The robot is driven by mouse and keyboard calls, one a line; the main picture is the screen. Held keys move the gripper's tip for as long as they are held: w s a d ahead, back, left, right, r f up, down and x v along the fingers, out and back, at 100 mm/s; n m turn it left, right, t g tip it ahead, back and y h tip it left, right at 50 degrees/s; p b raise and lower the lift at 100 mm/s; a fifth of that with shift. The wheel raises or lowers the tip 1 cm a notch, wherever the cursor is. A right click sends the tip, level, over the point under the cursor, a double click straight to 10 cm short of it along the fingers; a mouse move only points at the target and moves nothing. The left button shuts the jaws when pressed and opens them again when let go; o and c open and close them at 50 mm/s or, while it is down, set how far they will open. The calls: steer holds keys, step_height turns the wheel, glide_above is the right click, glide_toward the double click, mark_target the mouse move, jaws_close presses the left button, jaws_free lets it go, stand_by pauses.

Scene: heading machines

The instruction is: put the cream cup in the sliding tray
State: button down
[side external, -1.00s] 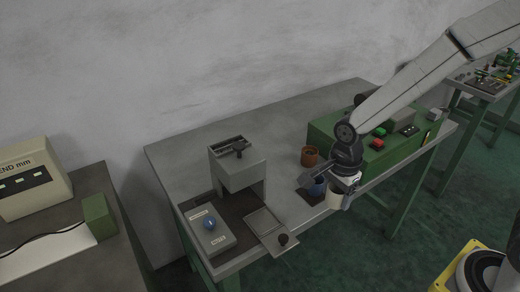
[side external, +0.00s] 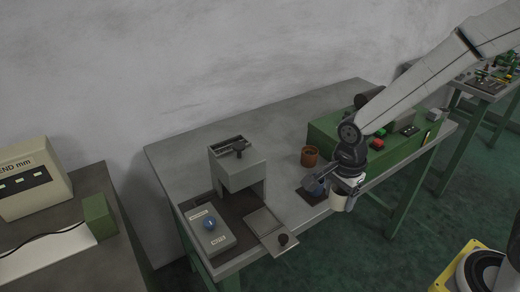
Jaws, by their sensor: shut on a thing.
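The cream cup (side external: 337,202) is in my gripper (side external: 345,187), which is shut on it at the front edge of the bench; the gripper hides its upper part. Whether the cup touches the bench is unclear. The sliding tray (side external: 264,222) is a flat grey plate with a dark knob (side external: 283,239), pulled out at the front of the grey machine (side external: 237,170). It lies to the left of my gripper, and no cup is on it.
A brown cup (side external: 310,156) stands behind. A green machine (side external: 385,155) is at the right. A control box (side external: 208,233) with a blue knob is left of the tray.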

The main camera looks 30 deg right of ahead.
steer(key=a+r+n, duration=0.1)
steer(key=a+n, duration=0.6)
steer(key=n, duration=0.1)
steer(key=shift+s+a+r+n, duration=0.25)
steer(key=shift+a+r+n, duration=0.05)
steer(key=shift+a+r, duration=0.1)
steer(key=shift+w, duration=0.1)
glide_above(265, 222)
steer(key=f, duration=0.5)
steer(key=s+f, duration=0.1)
steer(key=f, duration=0.2)
steer(key=shift+f, duration=0.2)
steer(key=shift+w+a+f, duration=0.1)
steer(key=shift+w+f, duration=0.35)
